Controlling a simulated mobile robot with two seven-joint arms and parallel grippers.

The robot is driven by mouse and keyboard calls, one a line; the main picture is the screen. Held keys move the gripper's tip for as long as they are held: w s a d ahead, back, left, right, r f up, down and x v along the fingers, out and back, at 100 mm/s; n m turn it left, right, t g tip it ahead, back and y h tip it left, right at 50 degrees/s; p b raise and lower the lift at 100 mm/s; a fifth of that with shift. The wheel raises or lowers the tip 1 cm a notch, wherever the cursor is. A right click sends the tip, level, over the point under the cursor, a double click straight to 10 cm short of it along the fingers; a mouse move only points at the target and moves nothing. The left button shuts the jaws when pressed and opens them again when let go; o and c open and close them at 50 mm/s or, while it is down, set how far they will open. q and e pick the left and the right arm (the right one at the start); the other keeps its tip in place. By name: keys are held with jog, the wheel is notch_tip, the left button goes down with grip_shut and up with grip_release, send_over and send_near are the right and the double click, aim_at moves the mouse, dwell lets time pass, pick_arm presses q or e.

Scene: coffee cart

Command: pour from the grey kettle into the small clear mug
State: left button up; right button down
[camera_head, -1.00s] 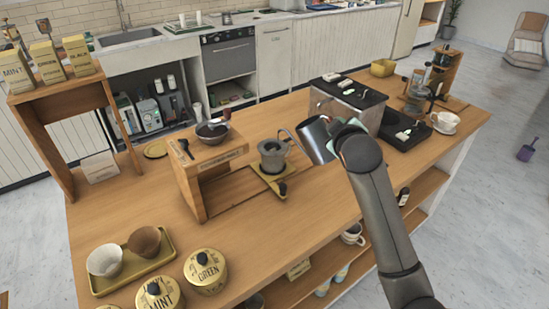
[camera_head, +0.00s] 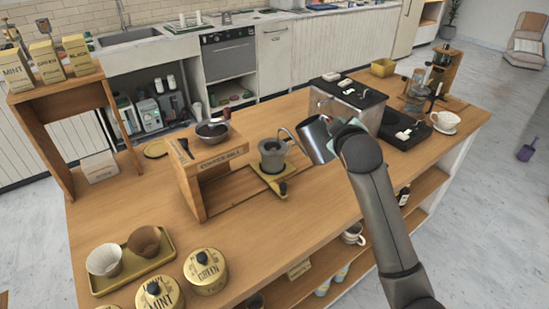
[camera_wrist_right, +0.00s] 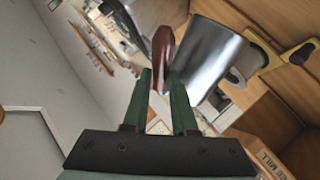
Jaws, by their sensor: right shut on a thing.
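The grey kettle (camera_head: 315,140) hangs above the table, tilted, with its thin spout toward the left. My right gripper (camera_head: 338,128) is shut on its handle; the right wrist view shows the green fingers (camera_wrist_right: 164,95) around the brown handle (camera_wrist_right: 162,48) beside the shiny kettle body (camera_wrist_right: 207,58). The small clear mug (camera_head: 272,157), greyish, stands upright on a yellow stand (camera_head: 268,179), just left of the kettle and below the spout tip. No stream of liquid can be made out. My left gripper is out of view.
A wooden coffee-mill stand (camera_head: 205,172) is left of the mug. A black-topped box (camera_head: 348,97) stands behind the kettle. A cup on a saucer (camera_head: 446,121) is at the right. A tray with two bowls (camera_head: 155,262) and tea tins (camera_head: 205,275) are front left. The front middle tabletop is clear.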

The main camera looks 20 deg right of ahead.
jog(key=shift+s+d+f+m+t+b, duration=0.2)
jog(key=shift+f+b, duration=0.2)
jog(key=shift+b, duration=0.2)
jog(key=shift+s+d+f+m+t+b, duration=0.1)
jog(key=shift+s+f+m+t+b, duration=0.1)
jog(key=shift+f+b, duration=0.3)
jog(key=shift+r, duration=0.15)
jog(key=shift+w, duration=0.1)
jog(key=shift+w+a+r+p, duration=0.15)
jog(key=shift+r+p, duration=0.25)
jog(key=shift+p, duration=0.8)
jog(key=shift+w+a+r+n+g, duration=0.1)
jog(key=shift+r+n+g, duration=0.2)
jog(key=shift+r+g, duration=0.1)
jog(key=shift+r, duration=0.1)
